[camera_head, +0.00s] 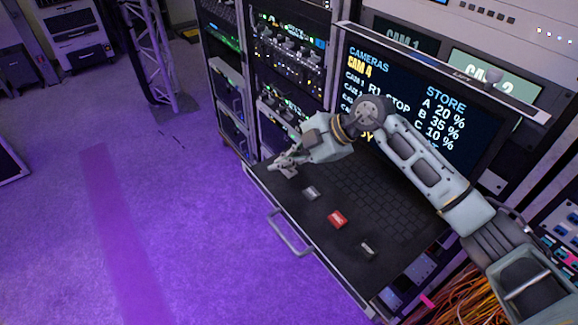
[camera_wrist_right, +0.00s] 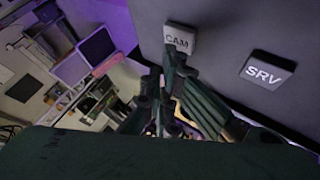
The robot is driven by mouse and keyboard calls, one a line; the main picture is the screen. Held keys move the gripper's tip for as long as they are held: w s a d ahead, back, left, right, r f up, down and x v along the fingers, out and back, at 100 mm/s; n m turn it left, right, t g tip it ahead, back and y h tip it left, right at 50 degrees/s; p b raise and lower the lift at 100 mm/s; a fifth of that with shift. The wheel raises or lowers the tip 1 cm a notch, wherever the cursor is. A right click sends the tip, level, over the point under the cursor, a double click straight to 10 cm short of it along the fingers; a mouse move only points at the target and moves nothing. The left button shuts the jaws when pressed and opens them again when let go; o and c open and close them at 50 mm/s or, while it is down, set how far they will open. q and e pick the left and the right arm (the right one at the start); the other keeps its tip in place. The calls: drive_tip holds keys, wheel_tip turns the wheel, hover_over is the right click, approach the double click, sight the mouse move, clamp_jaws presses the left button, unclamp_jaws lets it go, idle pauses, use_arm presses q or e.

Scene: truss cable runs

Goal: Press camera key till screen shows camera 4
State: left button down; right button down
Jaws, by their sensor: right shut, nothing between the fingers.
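The screen (camera_head: 420,100) on the rack console shows "CAMERAS" with "CAM 4" in yellow below it, and a "STORE" list to the right. My right gripper (camera_head: 283,166) is over the far left corner of the console drawer, its fingers shut and empty. In the right wrist view the fingertips (camera_wrist_right: 172,68) are at the lower edge of the light key marked CAM (camera_wrist_right: 180,39); I cannot tell if they touch it. In the head view the gripper hides most of that key. My left gripper is not in view.
A grey key marked SRV (camera_wrist_right: 267,70) is beside the CAM key; a red key (camera_head: 337,219) and another grey key (camera_head: 368,249) follow along the drawer. The drawer handle (camera_head: 289,236) sticks out in front. Orange cables (camera_head: 459,300) lie at lower right.

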sight(285, 177)
drive_tip(key=shift+r, duration=0.3)
wheel_tip(285, 177, up, 5)
drive_tip(key=p, duration=0.4)
drive_tip(key=shift+f, duration=0.1)
idle(1.7)
